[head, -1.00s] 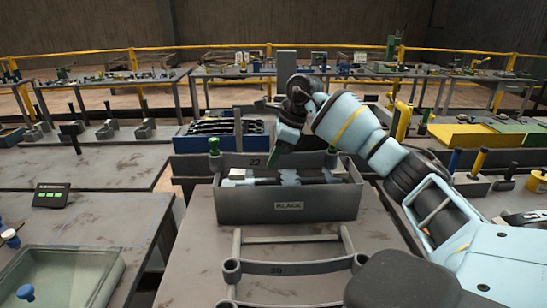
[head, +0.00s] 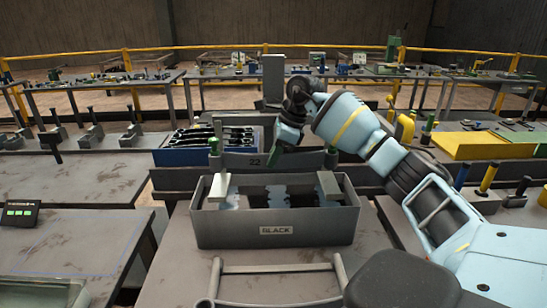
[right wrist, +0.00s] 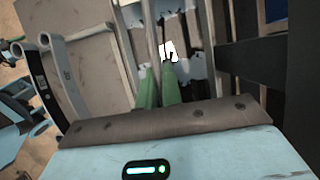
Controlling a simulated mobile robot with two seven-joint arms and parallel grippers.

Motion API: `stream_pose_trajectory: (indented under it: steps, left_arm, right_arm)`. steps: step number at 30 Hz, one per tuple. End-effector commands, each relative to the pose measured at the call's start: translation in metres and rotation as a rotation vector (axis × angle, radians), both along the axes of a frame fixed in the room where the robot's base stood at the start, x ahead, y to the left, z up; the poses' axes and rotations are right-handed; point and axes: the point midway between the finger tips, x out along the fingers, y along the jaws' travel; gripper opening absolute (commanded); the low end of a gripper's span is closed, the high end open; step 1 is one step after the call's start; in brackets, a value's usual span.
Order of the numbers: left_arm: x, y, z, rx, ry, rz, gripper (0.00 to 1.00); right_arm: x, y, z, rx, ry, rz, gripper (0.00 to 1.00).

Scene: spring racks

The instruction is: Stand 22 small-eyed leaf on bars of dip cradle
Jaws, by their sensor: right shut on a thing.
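In the right wrist view the green fingers (right wrist: 164,80) are together above the tank. The held leaf is hard to make out there. My left gripper is not in view.
A grey frame (head: 280,268) stands on the bench in front of the tank. A blue tray of dark leaves (head: 205,152) sits behind to the left. A small green-lit display (head: 18,212) is at far left. The left bench (head: 80,240) has free room.

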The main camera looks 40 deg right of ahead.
Motion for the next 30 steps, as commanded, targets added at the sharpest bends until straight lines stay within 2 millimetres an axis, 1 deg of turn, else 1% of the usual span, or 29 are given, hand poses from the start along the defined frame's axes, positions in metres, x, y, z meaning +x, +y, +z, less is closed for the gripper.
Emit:
stream_pose_trajectory:
  steps: [1, 24, 30]
  left_arm:
    - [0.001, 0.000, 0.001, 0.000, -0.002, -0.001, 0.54]
    - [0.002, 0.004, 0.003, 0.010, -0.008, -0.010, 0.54]
    - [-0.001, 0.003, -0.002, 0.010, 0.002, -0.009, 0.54]
  right_arm:
    - [0.001, 0.000, 0.005, 0.002, -0.011, 0.000, 0.00]
    - [0.001, 0.000, 0.006, 0.005, -0.013, -0.002, 0.00]
    - [0.001, 0.000, -0.004, 0.004, -0.009, -0.002, 0.00]
